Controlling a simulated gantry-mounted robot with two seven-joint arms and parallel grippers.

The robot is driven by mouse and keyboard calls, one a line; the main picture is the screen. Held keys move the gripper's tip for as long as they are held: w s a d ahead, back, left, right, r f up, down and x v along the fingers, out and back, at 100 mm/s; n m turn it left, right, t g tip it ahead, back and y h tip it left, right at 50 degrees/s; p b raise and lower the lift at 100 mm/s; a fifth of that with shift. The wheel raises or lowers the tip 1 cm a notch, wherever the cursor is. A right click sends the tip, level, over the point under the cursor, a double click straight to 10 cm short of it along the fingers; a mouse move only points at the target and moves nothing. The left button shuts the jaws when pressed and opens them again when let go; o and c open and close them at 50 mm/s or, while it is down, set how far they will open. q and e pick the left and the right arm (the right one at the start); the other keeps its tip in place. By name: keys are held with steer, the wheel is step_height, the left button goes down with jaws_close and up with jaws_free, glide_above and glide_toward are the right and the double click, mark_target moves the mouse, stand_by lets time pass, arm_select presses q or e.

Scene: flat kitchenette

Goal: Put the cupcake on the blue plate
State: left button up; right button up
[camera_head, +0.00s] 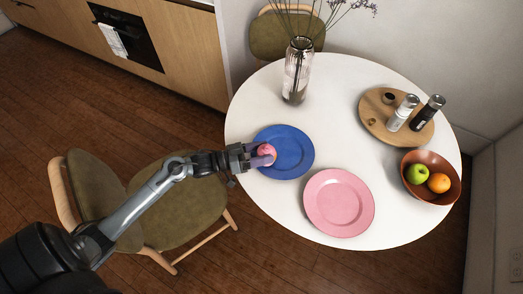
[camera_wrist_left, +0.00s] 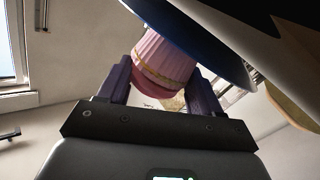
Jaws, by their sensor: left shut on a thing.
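The cupcake (camera_head: 267,150) has a pink-red top and is at the left edge of the blue plate (camera_head: 293,152). In the left wrist view the cupcake (camera_wrist_left: 164,62) shows a pink pleated wrapper with a gold band. My left gripper (camera_head: 262,155) is shut on the cupcake, with a finger on each side of it. In the left wrist view the blue plate (camera_wrist_left: 185,30) lies close behind the cupcake; I cannot tell whether they touch. My right gripper is not in view.
A pink plate (camera_head: 339,203) lies in front of the blue plate on the white round table (camera_head: 350,110). A glass vase (camera_head: 297,72) stands behind. A wooden board (camera_head: 372,117) with shakers and a fruit bowl (camera_head: 412,184) are at right. Chairs (camera_head: 170,215) stand left.

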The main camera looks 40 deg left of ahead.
arm_select(q)
steer(key=o, duration=0.6)
steer(key=shift+r, duration=0.2)
steer(key=v, duration=0.4)
steer(key=p+v, duration=0.1)
steer(key=v, duration=0.3)
steer(key=p+v, duration=0.1)
steer(key=v, duration=0.3)
steer(key=shift+r, duration=0.4)
steer(key=shift+p, duration=0.4)
